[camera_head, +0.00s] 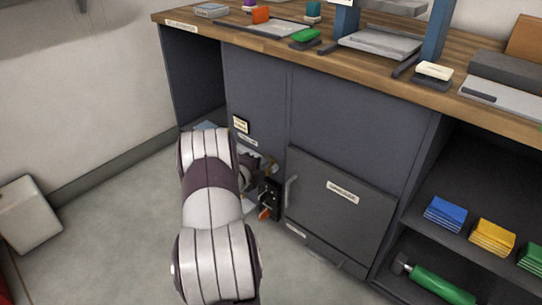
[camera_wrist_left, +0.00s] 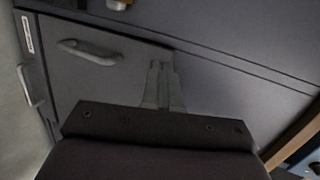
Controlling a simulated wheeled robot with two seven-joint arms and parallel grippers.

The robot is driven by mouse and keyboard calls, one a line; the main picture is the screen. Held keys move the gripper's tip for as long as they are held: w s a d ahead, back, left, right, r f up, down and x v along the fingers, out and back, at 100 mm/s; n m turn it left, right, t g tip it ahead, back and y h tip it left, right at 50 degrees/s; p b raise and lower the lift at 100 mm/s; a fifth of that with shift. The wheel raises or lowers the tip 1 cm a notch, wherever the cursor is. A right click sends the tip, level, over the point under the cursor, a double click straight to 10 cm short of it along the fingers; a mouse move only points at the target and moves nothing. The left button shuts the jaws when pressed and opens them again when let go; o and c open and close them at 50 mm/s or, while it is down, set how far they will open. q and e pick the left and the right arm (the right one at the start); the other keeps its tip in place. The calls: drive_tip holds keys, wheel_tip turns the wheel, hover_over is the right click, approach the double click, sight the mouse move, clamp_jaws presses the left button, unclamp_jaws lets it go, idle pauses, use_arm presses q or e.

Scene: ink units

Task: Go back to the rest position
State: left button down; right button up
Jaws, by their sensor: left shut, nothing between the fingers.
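My left arm reaches down and forward in the head view, in front of the dark cabinet. My left gripper (camera_head: 268,203) is low beside the handle of the cabinet door (camera_head: 340,210), partly hidden by my forearm. In the left wrist view the two fingers of this gripper (camera_wrist_left: 160,70) are together, with nothing between them. A grey door handle (camera_wrist_left: 88,50) lies left of the fingers there, apart from them. The door looks closed. My right gripper is in neither view.
The wooden worktop (camera_head: 225,29) above carries a green block (camera_head: 305,36), an orange block and grey trays. The open shelf at right holds blue (camera_head: 445,213) and yellow (camera_head: 491,236) stacks above a green cylinder (camera_head: 440,287). A pale bin (camera_head: 27,215) stands left; floor between is clear.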

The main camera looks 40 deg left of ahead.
use_arm(q)
drive_tip(key=s+d+f+n+g+y+p, duration=0.15)
drive_tip(key=s+f+n+g, duration=0.35)
drive_tip(key=s+n+g, duration=0.5)
drive_tip(key=s+d+r+n+g+h+p, duration=0.1)
drive_tip(key=s+d+r+n+h, duration=0.2)
drive_tip(key=d, duration=0.8)
drive_tip(key=s+d+r+n+g+p, duration=0.15)
drive_tip(key=d+r, duration=0.25)
drive_tip(key=d, duration=0.7)
drive_tip(key=s+d+r+n+h+p, duration=0.1)
drive_tip(key=s+d+r+n+h, duration=0.2)
drive_tip(key=d, duration=0.8)
wheel_tip(320, 180, up, 40)
drive_tip(key=d+m+y+p, duration=0.1)
drive_tip(key=d+m+p, duration=0.1)
drive_tip(key=p, duration=3.6)
drive_tip(key=shift+w+f, duration=0.15)
drive_tip(key=shift+w, duration=0.05)
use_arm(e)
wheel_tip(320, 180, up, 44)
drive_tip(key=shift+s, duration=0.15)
